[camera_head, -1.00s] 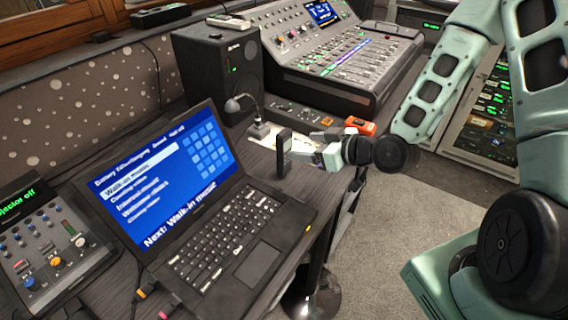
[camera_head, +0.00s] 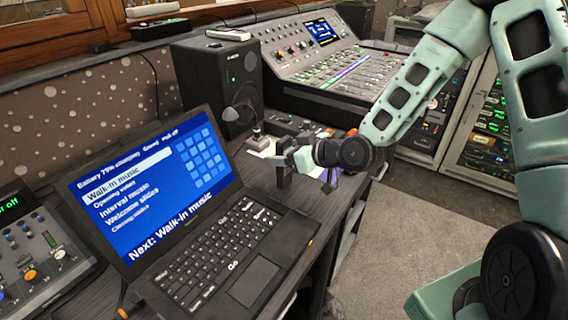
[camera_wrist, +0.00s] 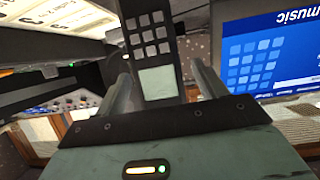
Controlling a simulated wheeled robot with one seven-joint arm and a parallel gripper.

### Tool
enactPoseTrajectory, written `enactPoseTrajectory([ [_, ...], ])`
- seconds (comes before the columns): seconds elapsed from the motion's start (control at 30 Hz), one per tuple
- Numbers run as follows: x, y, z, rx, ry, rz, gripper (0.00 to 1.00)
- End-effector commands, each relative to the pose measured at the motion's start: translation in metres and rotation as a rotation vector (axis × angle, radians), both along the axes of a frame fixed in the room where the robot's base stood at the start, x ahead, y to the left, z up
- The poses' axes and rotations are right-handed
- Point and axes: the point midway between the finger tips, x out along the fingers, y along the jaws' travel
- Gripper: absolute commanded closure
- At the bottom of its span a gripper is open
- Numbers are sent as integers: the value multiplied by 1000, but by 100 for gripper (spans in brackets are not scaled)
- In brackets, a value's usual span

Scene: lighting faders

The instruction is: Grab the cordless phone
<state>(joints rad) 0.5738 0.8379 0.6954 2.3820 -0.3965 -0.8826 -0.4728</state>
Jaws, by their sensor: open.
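The cordless phone (camera_head: 282,176) is a dark handset standing upright on the dark desk, beyond the laptop's right rear corner. In the wrist view the phone (camera_wrist: 157,45) shows its grey keypad and a pale screen. My gripper (camera_head: 292,159) is at the phone, reaching in from the right. In the wrist view my gripper's fingers (camera_wrist: 165,85) are apart, one on each side of the handset. I cannot tell whether either finger touches it. Part of the phone is hidden behind the fingers in the head view.
An open laptop (camera_head: 215,245) lies just left of the phone. A small microphone (camera_head: 258,138), a black speaker (camera_head: 222,85) and a mixing console (camera_head: 340,65) stand behind. A fader panel (camera_head: 35,260) is at the far left. Carpeted floor (camera_head: 410,240) is free at right.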

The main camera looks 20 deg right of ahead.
Motion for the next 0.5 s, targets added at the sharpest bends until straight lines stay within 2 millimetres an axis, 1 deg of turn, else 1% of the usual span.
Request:
enactPoseTrajectory([
  [0.03, 6, 4, -3, 1, 1, 1, 29],
  [0.17, 16, 10, -8, 0, 0, 1, 29],
  [0.43, 18, 11, -9, -1, 0, 0, 29],
  [0.47, 18, 11, -9, -1, 0, 0, 37],
  [0.5, 18, 11, -9, -1, 0, 0, 49],
])
